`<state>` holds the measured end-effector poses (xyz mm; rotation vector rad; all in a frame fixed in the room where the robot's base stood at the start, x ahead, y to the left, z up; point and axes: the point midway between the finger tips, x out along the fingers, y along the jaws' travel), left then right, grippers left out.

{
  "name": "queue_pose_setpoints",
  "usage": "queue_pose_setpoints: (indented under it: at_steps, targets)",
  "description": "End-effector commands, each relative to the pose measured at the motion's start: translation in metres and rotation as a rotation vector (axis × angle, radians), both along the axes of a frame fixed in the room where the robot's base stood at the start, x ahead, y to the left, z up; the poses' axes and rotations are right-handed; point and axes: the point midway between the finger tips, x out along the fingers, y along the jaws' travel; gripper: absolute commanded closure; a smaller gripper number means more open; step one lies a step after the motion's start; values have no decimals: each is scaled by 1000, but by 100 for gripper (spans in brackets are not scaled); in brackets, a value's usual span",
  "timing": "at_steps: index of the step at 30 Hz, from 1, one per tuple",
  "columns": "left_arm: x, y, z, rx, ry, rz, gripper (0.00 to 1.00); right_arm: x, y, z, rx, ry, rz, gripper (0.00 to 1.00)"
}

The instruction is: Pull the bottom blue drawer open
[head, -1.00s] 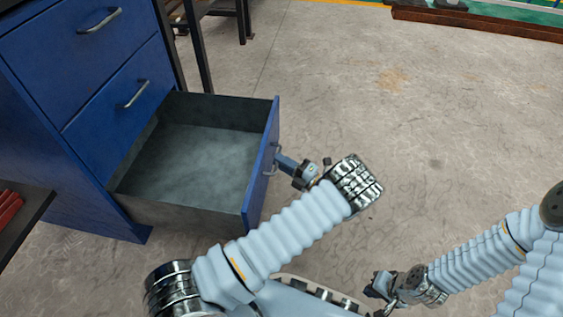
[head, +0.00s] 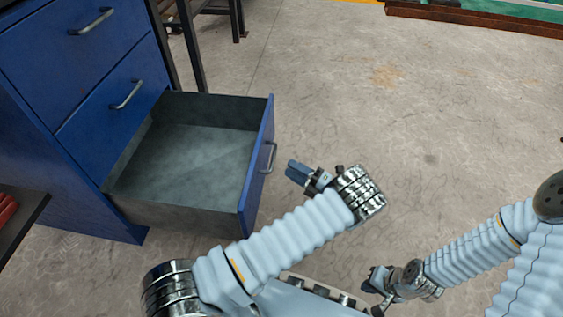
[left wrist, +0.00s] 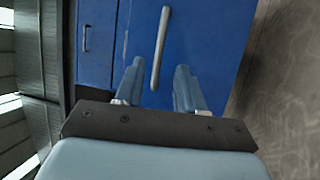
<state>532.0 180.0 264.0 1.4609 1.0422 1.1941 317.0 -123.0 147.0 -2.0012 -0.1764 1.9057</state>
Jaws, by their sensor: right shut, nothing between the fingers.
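The bottom blue drawer (head: 257,170) stands pulled out of the blue cabinet (head: 60,140), and its grey inside is empty. Its metal handle (head: 268,157) is on the front panel; it also shows in the left wrist view (left wrist: 160,48). My left gripper (head: 292,170) is just right of the handle, apart from it. In the left wrist view the left fingers (left wrist: 157,85) are spread, with the handle ahead between them and nothing held. My right gripper (head: 371,283) is low at the bottom right, shut and empty, far from the drawer.
Two upper drawers with handles (head: 126,94) are closed. A dark table edge (head: 22,215) with red items is at the left. Dark table legs (head: 190,45) stand behind the cabinet. The concrete floor (head: 430,120) to the right is clear.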

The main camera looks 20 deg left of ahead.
Motion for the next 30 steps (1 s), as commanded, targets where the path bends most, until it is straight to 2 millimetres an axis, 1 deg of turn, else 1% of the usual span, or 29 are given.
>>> queue_pose_setpoints:
  at_steps: [1,6,9,12,16,30]
  targets:
    - [-2,-13,-3,0,-1,-3,62,0,0,0,0,0,0,100]
    - [-8,-49,-10,-1,0,-2,62,0,0,-2,0,0,0,100]
    - [-10,-63,-12,0,-2,-1,62,0,0,-3,0,0,0,100]
    - [-12,-70,-14,0,0,0,62,0,0,-3,0,-1,0,100]
    - [-12,-74,-14,0,1,1,62,0,0,-3,0,-1,0,100]
    - [-12,-73,-14,0,0,1,62,0,0,-3,0,-1,0,100]
